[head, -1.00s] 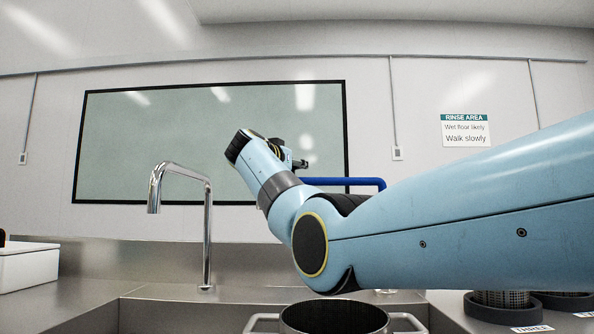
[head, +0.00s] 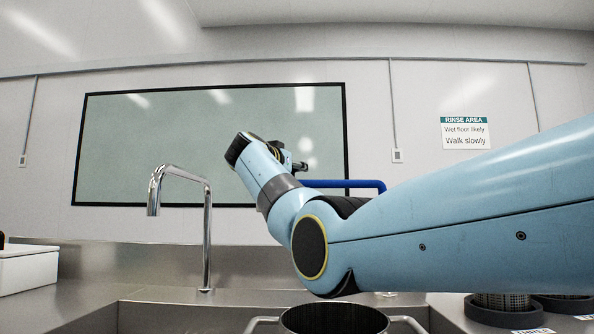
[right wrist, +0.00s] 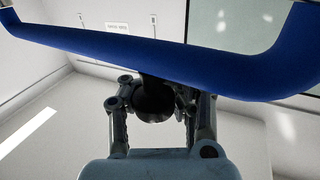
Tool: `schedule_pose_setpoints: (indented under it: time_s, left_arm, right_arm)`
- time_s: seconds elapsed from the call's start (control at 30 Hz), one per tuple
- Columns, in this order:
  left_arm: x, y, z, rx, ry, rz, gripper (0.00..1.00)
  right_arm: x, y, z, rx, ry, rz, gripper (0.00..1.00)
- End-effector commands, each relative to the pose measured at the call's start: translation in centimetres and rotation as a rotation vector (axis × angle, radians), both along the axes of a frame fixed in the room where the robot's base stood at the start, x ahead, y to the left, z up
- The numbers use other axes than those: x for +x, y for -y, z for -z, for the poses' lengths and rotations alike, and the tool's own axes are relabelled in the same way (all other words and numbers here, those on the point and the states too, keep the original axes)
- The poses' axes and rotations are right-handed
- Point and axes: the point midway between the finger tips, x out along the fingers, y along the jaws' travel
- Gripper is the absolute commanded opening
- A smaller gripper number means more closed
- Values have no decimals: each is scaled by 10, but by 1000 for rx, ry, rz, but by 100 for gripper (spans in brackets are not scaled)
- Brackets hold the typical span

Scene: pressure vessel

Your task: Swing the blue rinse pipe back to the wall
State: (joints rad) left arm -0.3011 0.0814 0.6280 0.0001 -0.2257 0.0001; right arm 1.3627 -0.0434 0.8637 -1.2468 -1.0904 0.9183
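The blue rinse pipe (head: 345,184) shows in the head view as a level bar with a bent right end. Its left part is hidden behind my right arm. In the right wrist view the pipe (right wrist: 200,68) crosses the whole upper picture, close in front of the camera, bending upward at the right. My right gripper (head: 298,165) is small and partly hidden beyond my wrist, near the pipe's left part. In the right wrist view its finger links (right wrist: 158,105) reach up to the pipe, which hides the tips. I cannot tell whether they touch it. My left gripper is out of view.
A steel tap (head: 207,230) stands left of my right arm. A pot (head: 333,318) with handles is below the arm. Dark round-based items (head: 503,312) stand at the lower right, and a white box (head: 28,268) at the left. A framed panel (head: 150,150) hangs behind.

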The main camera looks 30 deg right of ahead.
Motion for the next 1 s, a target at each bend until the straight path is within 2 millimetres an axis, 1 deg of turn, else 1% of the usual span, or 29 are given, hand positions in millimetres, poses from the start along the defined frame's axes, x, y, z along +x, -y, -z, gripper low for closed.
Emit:
schedule_pose_setpoints:
  time_s: [0.03, 0.37, 0.77, 0.8, 1.0]
  left_arm:
    - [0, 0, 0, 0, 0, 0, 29]
    - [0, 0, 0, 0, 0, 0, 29]
    - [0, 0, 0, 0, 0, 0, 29]
    - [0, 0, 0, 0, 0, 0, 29]
    - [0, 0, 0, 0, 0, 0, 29]
  right_arm:
    - [2, -7, -1, 2, 3, -16, 0]
    - [2, -7, -1, 2, 3, -16, 0]
    - [2, -6, -1, 2, 3, -13, 51]
    - [2, -6, -1, 2, 2, -12, 53]
    - [1, -5, -1, 2, 2, -9, 53]
